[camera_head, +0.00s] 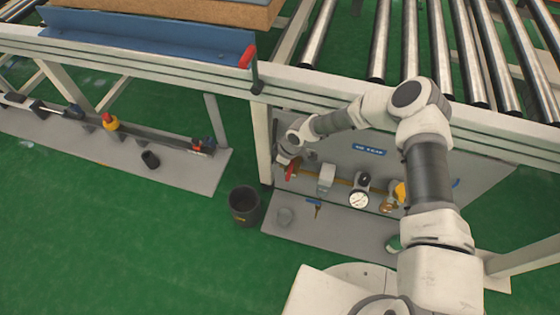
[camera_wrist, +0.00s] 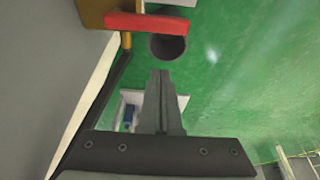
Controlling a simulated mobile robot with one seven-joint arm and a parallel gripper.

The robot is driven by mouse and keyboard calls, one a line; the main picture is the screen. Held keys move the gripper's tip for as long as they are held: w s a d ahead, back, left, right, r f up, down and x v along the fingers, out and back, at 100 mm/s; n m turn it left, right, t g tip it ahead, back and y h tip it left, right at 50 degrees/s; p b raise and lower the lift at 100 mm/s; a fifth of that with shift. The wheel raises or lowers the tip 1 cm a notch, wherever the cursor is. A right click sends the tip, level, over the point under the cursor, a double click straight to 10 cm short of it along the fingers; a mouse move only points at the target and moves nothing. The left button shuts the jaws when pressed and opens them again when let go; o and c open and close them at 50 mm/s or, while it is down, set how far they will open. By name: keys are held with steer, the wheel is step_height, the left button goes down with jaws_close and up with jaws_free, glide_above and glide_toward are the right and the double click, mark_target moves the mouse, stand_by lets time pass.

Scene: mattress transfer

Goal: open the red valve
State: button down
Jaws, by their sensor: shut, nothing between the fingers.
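The red valve is a red lever handle (camera_head: 290,171) on a brass fitting, low on the grey panel under the conveyor, at its left end. In the wrist view the red lever (camera_wrist: 146,22) runs roughly level across the top, with part of the brass pipe (camera_wrist: 126,40) below its left end. My gripper (camera_wrist: 161,74) has its two fingers together with nothing between them. Its tips appear below the lever in the picture, apart from it. In the head view my wrist is close to the valve and the fingers are hard to make out.
The panel carries a grey box (camera_head: 326,178), a round gauge (camera_head: 359,199) and a yellow handle (camera_head: 400,192). A black bin (camera_head: 244,204) stands on the green floor. Another red handle (camera_head: 247,57) is on the conveyor frame.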

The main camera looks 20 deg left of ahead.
mark_target(290, 171)
steer(key=d, duration=0.1)
steer(key=d+f, duration=0.1)
steer(key=d, duration=0.1)
steer(key=shift+w+d+f, duration=0.15)
steer(key=shift+w+f, duration=0.05)
steer(key=shift+f, duration=0.15)
